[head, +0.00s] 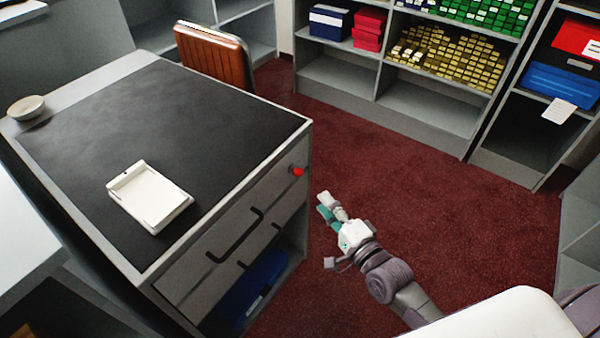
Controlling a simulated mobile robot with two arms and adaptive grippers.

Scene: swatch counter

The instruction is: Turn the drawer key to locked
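The drawer key (298,171) is a small red piece on the upper right of the grey desk's drawer front (262,198). The keyhole and lock markings are too small to read, so I cannot tell which way the key is turned. My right gripper (323,203) reaches in from the lower right, below and to the right of the key and apart from it. Its white and teal fingers lie close together in this view, and I cannot tell whether they are open or shut. Nothing shows between them. My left gripper is not in view.
The desk (300,122) has a dark top with a white tray (150,197) and a small bowl (26,107) on it. Black handles (236,236) stick out from its front. A brown chair (212,55) stands behind. Shelves (432,104) line the back; red carpet (440,200) lies open between.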

